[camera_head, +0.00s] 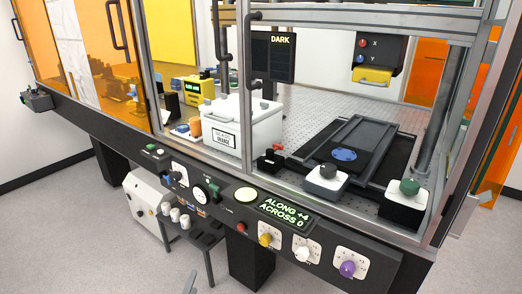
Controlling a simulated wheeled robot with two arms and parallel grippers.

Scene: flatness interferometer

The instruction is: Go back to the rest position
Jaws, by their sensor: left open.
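My left gripper (190,283) shows only as a small grey tip at the bottom edge, left of centre. It is open and touches nothing that I can see. Most of it is out of the picture. It is in front of and below the control panel, apart from it. My right gripper is not in view.
A dark bench with a framed enclosure fills the view. Its front panel has a display (284,213) reading ALONG +4 ACROSS 0, and yellow (265,240), white (302,254) and purple (347,270) knobs. A white box (240,125) stands inside. Grey floor (55,235) is clear at left.

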